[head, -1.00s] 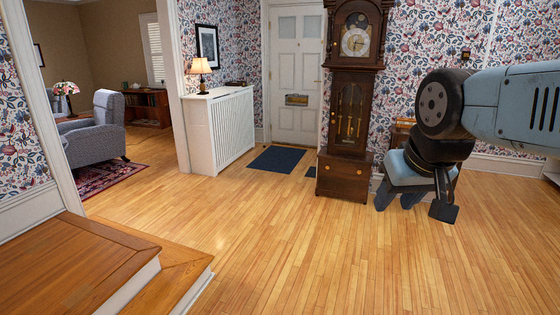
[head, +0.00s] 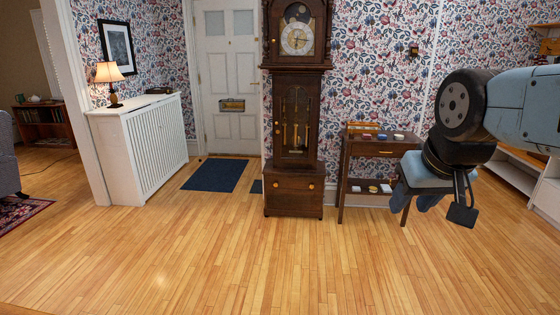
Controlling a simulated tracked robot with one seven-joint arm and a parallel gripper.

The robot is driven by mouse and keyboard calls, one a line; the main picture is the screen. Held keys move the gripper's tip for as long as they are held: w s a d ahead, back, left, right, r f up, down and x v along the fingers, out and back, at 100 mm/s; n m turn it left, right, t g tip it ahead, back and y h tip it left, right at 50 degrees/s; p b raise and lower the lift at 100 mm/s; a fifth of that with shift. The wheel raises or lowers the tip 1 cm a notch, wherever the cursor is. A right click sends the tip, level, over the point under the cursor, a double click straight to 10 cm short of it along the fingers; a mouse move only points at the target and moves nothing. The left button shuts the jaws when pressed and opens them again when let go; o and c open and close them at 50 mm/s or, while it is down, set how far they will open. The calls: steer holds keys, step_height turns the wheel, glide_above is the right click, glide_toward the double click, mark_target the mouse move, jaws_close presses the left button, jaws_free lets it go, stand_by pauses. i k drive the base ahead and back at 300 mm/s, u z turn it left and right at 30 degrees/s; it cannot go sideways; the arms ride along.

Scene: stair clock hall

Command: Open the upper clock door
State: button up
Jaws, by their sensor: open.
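A tall dark wooden grandfather clock (head: 295,180) stands against the floral wall, a little right of centre in the head view. Its upper clock door (head: 297,36) is closed over the round dial, and the top of the clock is cut off by the frame. Below it, the waist door shows brass weights (head: 295,134) behind glass. My gripper (head: 438,207) hangs at the right, pointing down, well apart from the clock and nearer to me. It is open, with nothing seen between its fingers.
A small side table (head: 344,160) with little items stands right of the clock, partly hidden by my arm. A white radiator cover (head: 127,155) with a lamp (head: 109,82) is at the left. A blue mat (head: 216,175) lies before the white door (head: 227,80). The wooden floor ahead is clear.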

mark_target(315, 7)
steer(key=z, duration=0.1)
steer(key=i, duration=2.15)
steer(key=u, duration=0.55)
steer(key=i, duration=1.7)
steer(key=u, duration=0.45)
